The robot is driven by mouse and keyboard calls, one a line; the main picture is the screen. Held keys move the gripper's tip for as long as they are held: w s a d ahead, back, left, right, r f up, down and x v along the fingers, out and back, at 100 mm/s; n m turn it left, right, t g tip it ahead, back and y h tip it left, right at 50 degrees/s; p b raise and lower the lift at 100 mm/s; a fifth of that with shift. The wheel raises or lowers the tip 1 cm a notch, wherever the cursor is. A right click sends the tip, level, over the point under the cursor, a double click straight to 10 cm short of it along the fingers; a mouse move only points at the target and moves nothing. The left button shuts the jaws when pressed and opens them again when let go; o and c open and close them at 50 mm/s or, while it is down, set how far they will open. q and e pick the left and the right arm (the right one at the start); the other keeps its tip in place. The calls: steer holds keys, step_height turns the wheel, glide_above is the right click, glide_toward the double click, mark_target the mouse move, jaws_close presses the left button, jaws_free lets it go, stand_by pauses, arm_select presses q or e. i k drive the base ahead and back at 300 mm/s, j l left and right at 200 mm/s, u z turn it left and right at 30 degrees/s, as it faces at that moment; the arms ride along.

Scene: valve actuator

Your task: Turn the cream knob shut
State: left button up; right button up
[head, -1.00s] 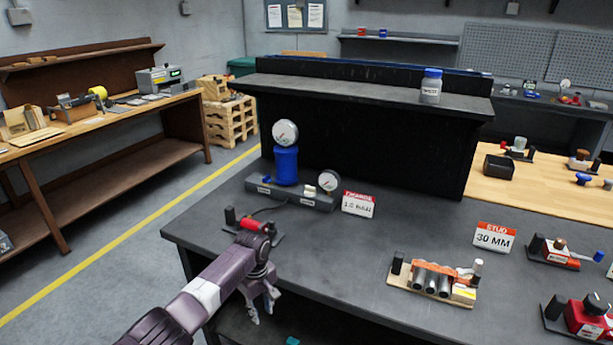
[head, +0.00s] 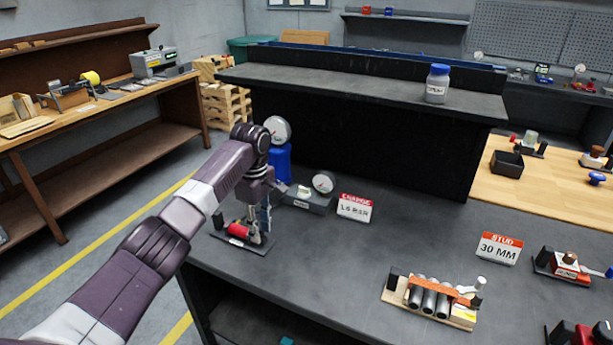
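The small cream knob (head: 304,190) sits on the grey manifold base (head: 318,206), just left of the small round gauge (head: 323,182). It is partly visible to the right of my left arm. My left gripper (head: 260,235) points down at the near left of the bench, nearer than the knob and to its left, apart from it. The fingers are over or beside the red cylinder fixture (head: 238,230); whether they touch it cannot be told. The finger gap is too small and overlapped to read. My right gripper is not in view.
A blue cylinder (head: 281,160) with a larger gauge (head: 277,130) stands behind my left gripper, partly hidden. A red-and-white sign (head: 355,207) stands right of the manifold. A clamp fixture with grey cylinders (head: 430,300) lies at front right. The bench middle is clear.

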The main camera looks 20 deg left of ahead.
mark_target(303, 192)
steer(key=i, duration=1.1)
